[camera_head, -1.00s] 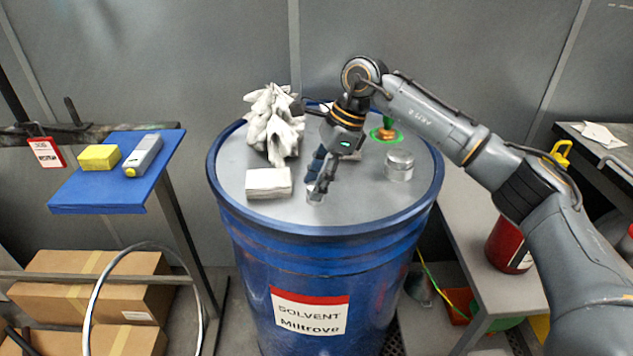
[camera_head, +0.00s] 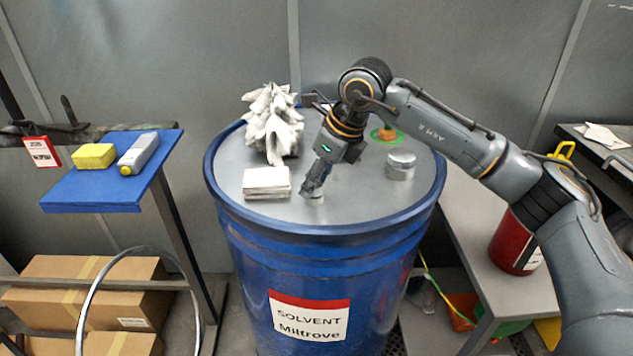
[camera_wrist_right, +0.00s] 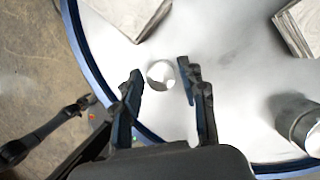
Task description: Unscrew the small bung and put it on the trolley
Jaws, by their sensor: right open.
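The small bung (camera_head: 317,197) is a pale round metal cap near the front of the blue drum's grey lid (camera_head: 350,205). My right gripper (camera_head: 312,188) points down at it, its fingers partly hiding it in the head view. In the right wrist view the bung (camera_wrist_right: 161,73) shows between the two spread, open fingertips, with a gap on each side. I cannot tell the exact height of the fingertips above the lid. A blue-topped stand (camera_head: 90,200) is at the left and a grey bench (camera_head: 480,245) at the right; which is the trolley is unclear.
On the lid are a crumpled white rag (camera_head: 272,125), a white folded stack (camera_head: 266,183), a larger metal cap (camera_head: 400,166) and a green-ringed fitting (camera_head: 386,134). A yellow block (camera_head: 94,156) and a grey bottle (camera_head: 139,153) occupy the blue top; its front is free.

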